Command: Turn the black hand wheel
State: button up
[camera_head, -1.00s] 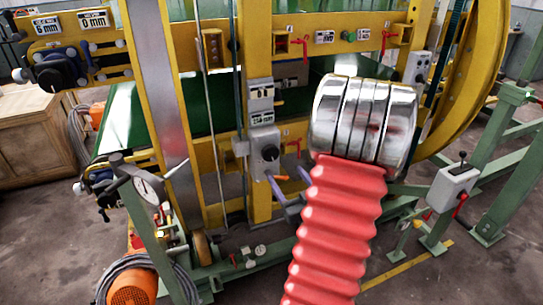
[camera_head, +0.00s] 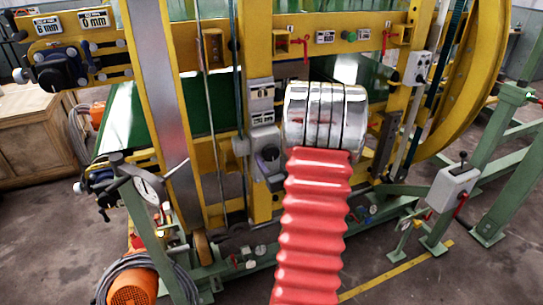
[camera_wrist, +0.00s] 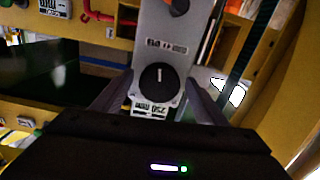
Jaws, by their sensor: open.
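A round black knob (camera_wrist: 158,80) with a white mark sits on the front of a grey control box (camera_wrist: 162,22); it is the black wheel nearest my gripper. In the wrist view, my gripper (camera_wrist: 158,92) is open, with one grey finger on each side of the knob. I cannot tell whether the fingers touch it. Another black wheel (camera_head: 54,73) is on the machine at the upper left, away from my gripper.
The yellow machine frame (camera_head: 258,200) surrounds the box, with a green belt (camera_head: 125,125) behind it. A grey lever box (camera_head: 453,188) stands on green rails at the right. A dial gauge (camera_head: 148,188) and an orange motor (camera_head: 132,287) are at the lower left.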

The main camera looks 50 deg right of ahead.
jog(key=shift+w+d, duration=0.1)
jog(key=shift+w, duration=0.1)
jog(key=shift+c, duration=0.7)
jog(key=c, duration=0.9)
